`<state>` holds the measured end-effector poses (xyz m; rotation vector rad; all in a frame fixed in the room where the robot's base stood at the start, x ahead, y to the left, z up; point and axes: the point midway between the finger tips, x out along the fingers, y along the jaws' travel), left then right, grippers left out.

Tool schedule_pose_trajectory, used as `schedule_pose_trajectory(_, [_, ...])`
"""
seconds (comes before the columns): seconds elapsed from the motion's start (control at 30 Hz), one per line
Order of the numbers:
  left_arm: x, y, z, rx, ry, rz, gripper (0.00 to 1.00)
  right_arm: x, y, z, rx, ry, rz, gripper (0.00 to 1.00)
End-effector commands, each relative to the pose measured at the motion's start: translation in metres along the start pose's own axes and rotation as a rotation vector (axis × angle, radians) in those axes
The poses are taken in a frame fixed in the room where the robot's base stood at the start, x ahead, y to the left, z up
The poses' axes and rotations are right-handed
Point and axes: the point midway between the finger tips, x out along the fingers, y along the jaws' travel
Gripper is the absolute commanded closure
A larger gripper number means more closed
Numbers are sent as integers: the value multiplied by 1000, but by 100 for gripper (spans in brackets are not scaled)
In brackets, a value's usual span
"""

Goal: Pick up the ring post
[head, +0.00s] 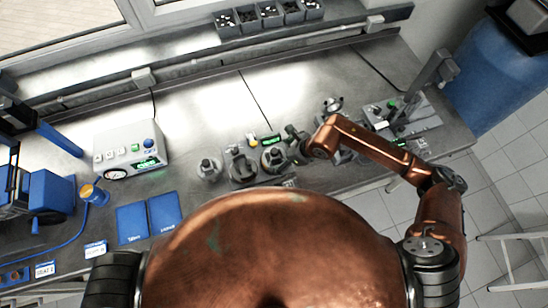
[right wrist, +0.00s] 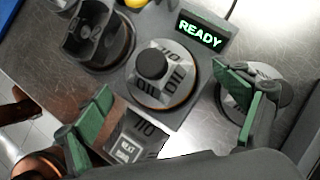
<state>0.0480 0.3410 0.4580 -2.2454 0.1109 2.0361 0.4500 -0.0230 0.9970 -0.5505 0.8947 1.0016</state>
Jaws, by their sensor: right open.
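A round grey post (right wrist: 152,65) with a black knob and an orange-brown band at its base stands on a dark plate in the right wrist view. It looks like the ring post, but I cannot be certain. In the head view it shows beside the gripper (head: 273,159). My right gripper (head: 298,140) is open and empty above the bench. In the right wrist view its green fingertips (right wrist: 168,108) are spread wide, with the post beyond the gap between them. The right finger partly hides another round metal piece. My left gripper is not in view.
A lit READY display (right wrist: 201,31) stands behind the post. A dark cup-shaped fixture (right wrist: 92,33) is close on its left. A label block (right wrist: 130,136) lies near the left finger. A control box (head: 131,148) and blue mats (head: 165,212) are farther left on the bench.

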Motion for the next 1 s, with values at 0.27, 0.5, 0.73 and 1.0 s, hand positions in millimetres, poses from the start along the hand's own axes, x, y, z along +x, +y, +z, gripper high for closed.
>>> schedule_pose_trajectory(0.27, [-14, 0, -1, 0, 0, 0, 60, 37, 2, -2, 3, -1, 2, 10])
schedule_pose_trajectory(0.5, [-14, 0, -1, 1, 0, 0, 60, 44, 2, -2, 1, -2, 1, 10])
schedule_pose_trajectory(0.73, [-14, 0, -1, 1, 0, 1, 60, 44, 2, -2, 1, -2, 2, 21])
schedule_pose_trajectory(1.0, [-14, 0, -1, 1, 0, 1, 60, 44, 2, -2, 1, -2, 2, 40])
